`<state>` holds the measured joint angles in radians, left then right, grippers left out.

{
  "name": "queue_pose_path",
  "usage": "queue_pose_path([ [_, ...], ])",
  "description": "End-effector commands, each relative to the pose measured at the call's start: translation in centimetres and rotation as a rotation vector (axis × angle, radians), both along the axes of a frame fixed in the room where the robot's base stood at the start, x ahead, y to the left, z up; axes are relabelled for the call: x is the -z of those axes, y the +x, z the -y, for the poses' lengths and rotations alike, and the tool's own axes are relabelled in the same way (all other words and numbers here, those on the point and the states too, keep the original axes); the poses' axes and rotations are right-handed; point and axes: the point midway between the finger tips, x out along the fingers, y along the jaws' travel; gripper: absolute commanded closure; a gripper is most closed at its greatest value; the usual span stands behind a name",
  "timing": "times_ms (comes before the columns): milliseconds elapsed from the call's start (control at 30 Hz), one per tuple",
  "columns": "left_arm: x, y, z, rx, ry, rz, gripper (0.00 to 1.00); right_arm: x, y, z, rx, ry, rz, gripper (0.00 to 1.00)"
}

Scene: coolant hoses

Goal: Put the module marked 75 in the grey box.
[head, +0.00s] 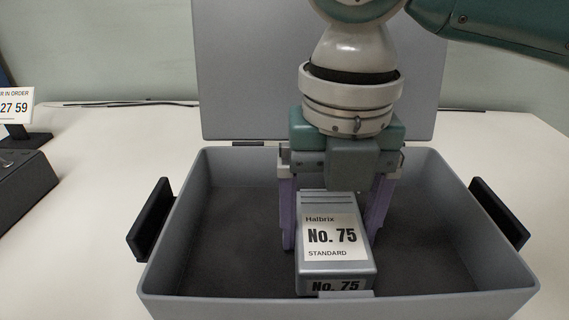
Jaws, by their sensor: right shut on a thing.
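The grey box (230,305) stands open on the table in the head view, its lid (240,70) raised at the back and black handles on both sides. The module marked 75 (334,226) is a grey block with a white label reading "Halbrix No. 75 STANDARD". It is within the box's walls, near the front middle. My right gripper (330,225) reaches down into the box from above, its purple fingers on either side of the module, shut on it. Whether the module touches the box floor is hard to tell. My left gripper is not in view.
A dark device (22,185) sits on the table at the left edge, with a small sign (16,106) on a stand behind it. The box floor is empty on both sides of the module.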

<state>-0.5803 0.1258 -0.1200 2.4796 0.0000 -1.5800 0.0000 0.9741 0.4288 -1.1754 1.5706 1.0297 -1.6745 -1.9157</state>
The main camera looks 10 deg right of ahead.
Motion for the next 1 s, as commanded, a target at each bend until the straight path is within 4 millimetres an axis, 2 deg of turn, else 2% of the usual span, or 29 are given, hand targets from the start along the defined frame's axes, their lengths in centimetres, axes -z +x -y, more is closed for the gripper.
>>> queue_pose_path([
  [133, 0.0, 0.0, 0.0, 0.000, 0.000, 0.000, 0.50, 0.3, 0.0, 0.0, 0.000, 0.001, 0.000, 1.00],
  [167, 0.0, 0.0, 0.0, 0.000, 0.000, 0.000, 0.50, 0.3, 0.0, 0.0, 0.000, 0.000, -0.001, 0.13],
  [267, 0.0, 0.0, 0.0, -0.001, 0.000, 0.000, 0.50, 0.3, 0.0, 0.0, 0.000, 0.000, -0.001, 0.02],
  [533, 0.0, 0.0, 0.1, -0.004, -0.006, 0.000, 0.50, 0.1, 0.0, 0.0, 0.000, 0.000, 0.000, 0.00],
  [633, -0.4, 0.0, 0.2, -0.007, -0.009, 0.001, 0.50, -0.9, 0.1, 0.0, 0.001, 0.002, 0.002, 0.00],
  [1000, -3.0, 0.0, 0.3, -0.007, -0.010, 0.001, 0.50, -8.9, 0.1, 0.0, 0.000, 0.002, 0.005, 0.00],
])
